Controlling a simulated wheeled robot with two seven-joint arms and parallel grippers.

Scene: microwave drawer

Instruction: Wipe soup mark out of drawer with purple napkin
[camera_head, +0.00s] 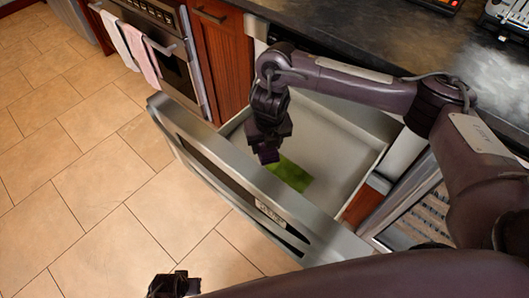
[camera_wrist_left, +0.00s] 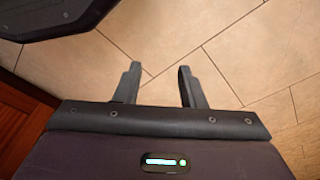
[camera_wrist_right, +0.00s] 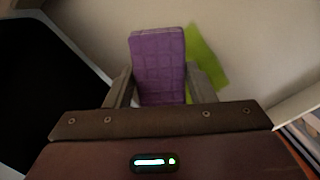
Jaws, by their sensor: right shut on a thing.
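The microwave drawer (camera_head: 345,140) is pulled open, with a pale interior and a steel front. A green soup mark (camera_head: 291,174) lies on its floor near the front panel. My right gripper (camera_head: 266,150) is inside the drawer, beside the mark in the head view. In the right wrist view it is shut on the folded purple napkin (camera_wrist_right: 158,66), and the green mark (camera_wrist_right: 204,58) shows just right of and behind the napkin. I cannot tell whether the napkin touches the drawer floor. My left gripper (camera_wrist_left: 159,82) is open and empty over the tiled floor.
The steel drawer front (camera_head: 235,170) stands between the drawer and the open tiled floor (camera_head: 100,200). A dark countertop (camera_head: 400,40) is above the drawer. An oven with hanging towels (camera_head: 138,50) is at the upper left.

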